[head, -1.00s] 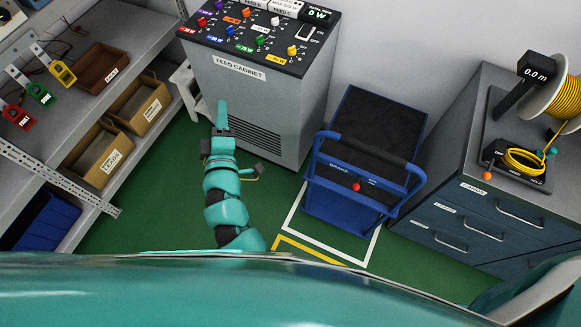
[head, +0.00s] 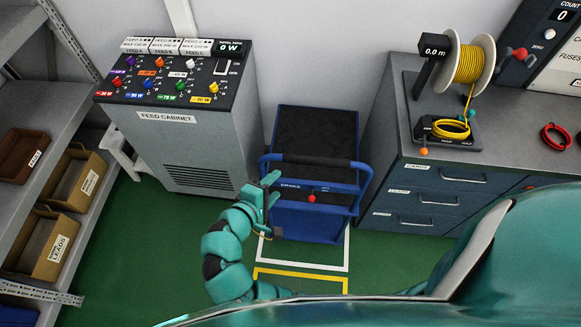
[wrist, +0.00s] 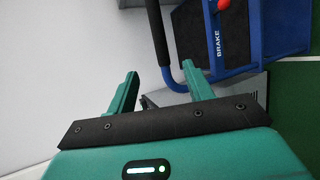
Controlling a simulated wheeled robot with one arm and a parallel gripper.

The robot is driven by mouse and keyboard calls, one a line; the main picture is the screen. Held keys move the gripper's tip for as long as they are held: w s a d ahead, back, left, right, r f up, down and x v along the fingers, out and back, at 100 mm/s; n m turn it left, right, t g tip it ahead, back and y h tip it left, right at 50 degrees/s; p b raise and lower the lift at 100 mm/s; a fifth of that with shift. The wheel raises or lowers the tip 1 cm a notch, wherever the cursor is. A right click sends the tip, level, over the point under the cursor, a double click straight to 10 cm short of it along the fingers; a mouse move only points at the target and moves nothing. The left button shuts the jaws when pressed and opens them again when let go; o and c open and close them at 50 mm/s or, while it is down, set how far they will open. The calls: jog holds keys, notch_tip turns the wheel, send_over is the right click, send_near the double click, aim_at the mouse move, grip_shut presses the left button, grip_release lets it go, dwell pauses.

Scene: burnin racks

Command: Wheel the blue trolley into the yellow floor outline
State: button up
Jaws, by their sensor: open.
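The blue trolley (head: 312,220) stands between the feed cabinet and the drawer unit, inside a white floor outline (head: 347,250). It has a dark deck, a dark-gripped handle (head: 316,163) and a red knob beside the word BRAKE. The yellow floor outline (head: 300,275) lies in front of the white one, partly hidden by my body. My gripper (head: 270,190) is open and empty, near the left side of the trolley's handle in the head view. In the wrist view, my gripper's fingers (wrist: 157,88) are apart, with the trolley (wrist: 245,40) beyond them; I cannot tell whether they touch it.
The feed cabinet (head: 190,140) is left of the trolley, and the drawer unit (head: 430,190) is close on its right. Shelves with bins (head: 75,180) stand at the far left. Green floor (head: 130,250) is clear between shelves and outlines.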

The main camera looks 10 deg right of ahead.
aim_at(299, 163)
jog(key=p+x, duration=0.3)
jog(key=x, duration=1)
jog(key=shift+w+d, duration=0.2)
jog(key=shift+w, duration=0.1)
jog(key=shift+w+d+f+p, duration=0.2)
jog(key=shift+w+f+p, duration=0.05)
jog(key=shift+f+p, duration=0.05)
jog(key=c, duration=1.1)
jog(key=shift+o, duration=0.2)
jog(key=shift+s+f, duration=0.1)
